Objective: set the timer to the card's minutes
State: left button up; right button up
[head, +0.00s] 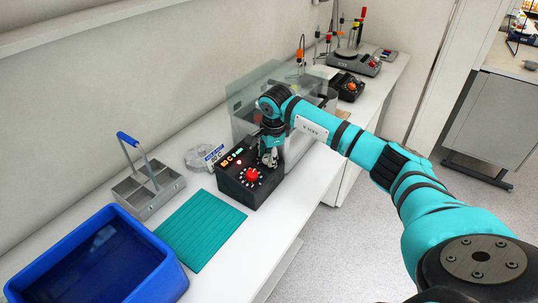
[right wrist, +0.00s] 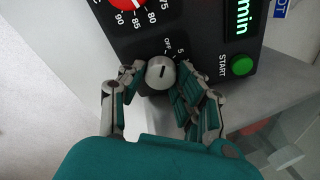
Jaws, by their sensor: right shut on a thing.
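The black control box (head: 247,183) stands on the white bench and carries a red knob (head: 252,174) and a lit display. In the right wrist view the grey knob (right wrist: 160,74) has a dark pointer line and the marks OFF and 5 beside it. My right gripper (head: 268,160) is shut on the grey knob; its fingers (right wrist: 158,88) sit on both sides of it. The green START button (right wrist: 242,65) and the green "min" display (right wrist: 240,14) are to the right; the digits are cut off. A small white and blue card (head: 214,155) stands behind the box; its text is unreadable. My left gripper is not in view.
A clear guard (head: 245,100) stands behind my right arm. A grey caddy (head: 150,190), a green mat (head: 200,230) and a blue tub (head: 97,255) lie to the left. Other devices (head: 350,62) stand at the bench's far end.

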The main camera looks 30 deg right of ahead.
grip_shut()
jog(key=shift+m+b, duration=0.65)
jog(key=shift+m, duration=0.45)
jog(key=m+b, duration=0.1)
jog(key=m, duration=0.1)
jog(key=shift+m+g, duration=0.3)
jog(key=m+b, duration=0.1)
jog(key=m, duration=0.2)
jog(key=shift+d+y, duration=0.1)
jog(key=shift+y, duration=0.2)
jog(key=shift+m+g, duration=0.3)
jog(key=shift+m, duration=1.5)
jog(key=shift+r, duration=0.1)
jog(key=o, duration=0.9)
grip_release()
jog(key=shift+c, duration=0.2)
